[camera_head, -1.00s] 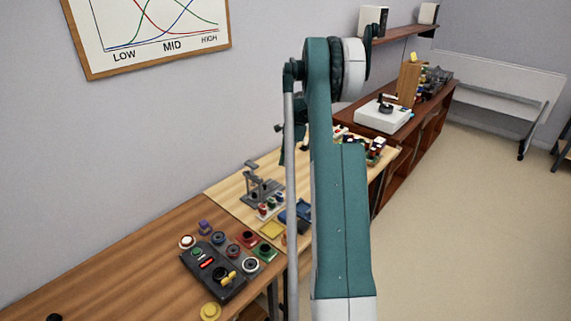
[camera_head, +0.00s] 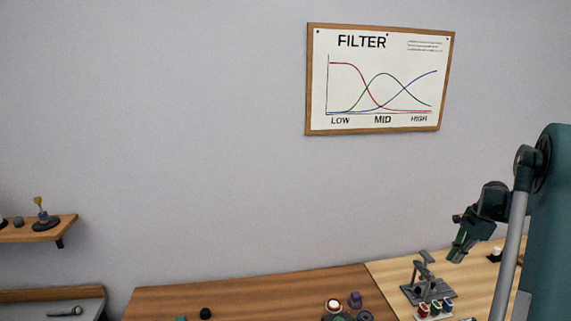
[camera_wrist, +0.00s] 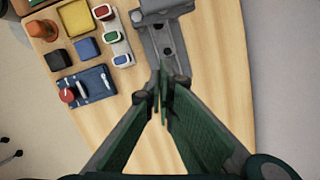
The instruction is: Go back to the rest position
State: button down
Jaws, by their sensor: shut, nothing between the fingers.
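My gripper (camera_head: 458,254) hangs at the right of the head view, above the light wooden bench and pointing down. In the wrist view my gripper (camera_wrist: 162,88) has its green fingers together at the tips with nothing between them. A grey stand (camera_head: 428,282) stands on the bench below and left of my gripper. In the wrist view the grey stand (camera_wrist: 165,42) lies just beyond the fingertips. I cannot tell the exact gap between them. My teal arm fills the right edge of the head view.
Small red, green and blue parts (camera_head: 435,308) sit in front of the stand. A darker bench (camera_head: 250,293) adjoins at left. A filter chart (camera_head: 380,80) hangs behind.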

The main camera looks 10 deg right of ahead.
jog(key=s+a+r+n+t+h, duration=0.1)
jog(key=s+a+r+n, duration=0.15)
jog(key=a+r, duration=0.6)
jog(key=s+a+r+n, duration=0.2)
jog(key=a+r+n, duration=0.15)
jog(key=a, duration=1.05)
jog(key=s+a+r+n+t+h, duration=0.15)
jog(key=a+r+n, duration=0.35)
jog(key=a, duration=0.7)
jog(key=s+a+f+n+t, duration=0.2)
jog(key=s+a+n, duration=0.8)
jog(key=s+a, duration=1.3)
jog(key=shift+s+a+f+n+t, duration=0.4)
jog(key=shift+s+t, duration=0.1)
jog(key=shift+t, duration=0.15)
